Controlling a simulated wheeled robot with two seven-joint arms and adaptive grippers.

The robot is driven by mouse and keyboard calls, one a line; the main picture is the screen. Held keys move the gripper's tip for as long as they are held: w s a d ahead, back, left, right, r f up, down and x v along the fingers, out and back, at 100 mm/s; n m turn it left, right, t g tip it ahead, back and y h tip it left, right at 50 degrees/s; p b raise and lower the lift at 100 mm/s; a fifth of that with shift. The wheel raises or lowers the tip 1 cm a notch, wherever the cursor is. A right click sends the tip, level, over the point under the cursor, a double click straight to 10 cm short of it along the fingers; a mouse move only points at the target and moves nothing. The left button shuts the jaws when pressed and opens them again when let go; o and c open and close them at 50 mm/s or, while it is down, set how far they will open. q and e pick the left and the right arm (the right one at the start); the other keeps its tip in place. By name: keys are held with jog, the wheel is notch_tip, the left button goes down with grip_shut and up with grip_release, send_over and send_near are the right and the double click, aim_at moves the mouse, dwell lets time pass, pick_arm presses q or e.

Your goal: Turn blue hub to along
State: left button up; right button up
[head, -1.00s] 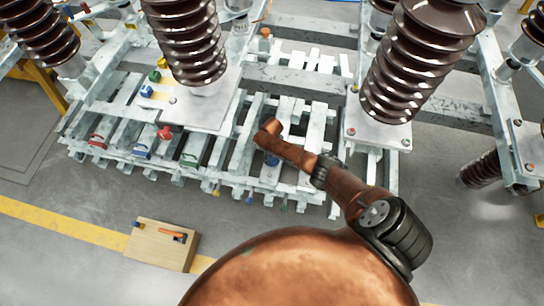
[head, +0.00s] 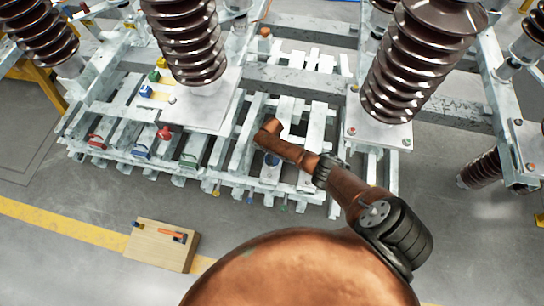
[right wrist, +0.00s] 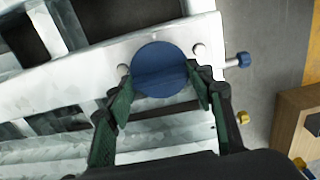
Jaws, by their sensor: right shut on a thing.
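The blue hub (right wrist: 160,68) is a round blue disc on a pale metal bar in the right wrist view. A faint ridge crosses its lower part, nearly level in that picture. My right gripper (right wrist: 162,84) has its dark green fingers at the left and right sides of the hub's lower part, shut on it. The fingers cannot be made out there. My left gripper is not in view.
A red hub (head: 165,132) and other coloured handles sit on the pale slatted frame (head: 240,160). Large brown ribbed insulators (head: 188,40) and (head: 415,60) stand on both sides of my arm. A wooden box (head: 150,250) with an orange item lies on the floor.

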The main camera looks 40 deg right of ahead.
jog(key=shift+s+f, duration=0.1)
jog(key=shift+s, duration=0.05)
jog(key=o, duration=1.1)
jog(key=shift+o, duration=0.3)
notch_tip(320, 180, up, 12)
dwell(0.3)
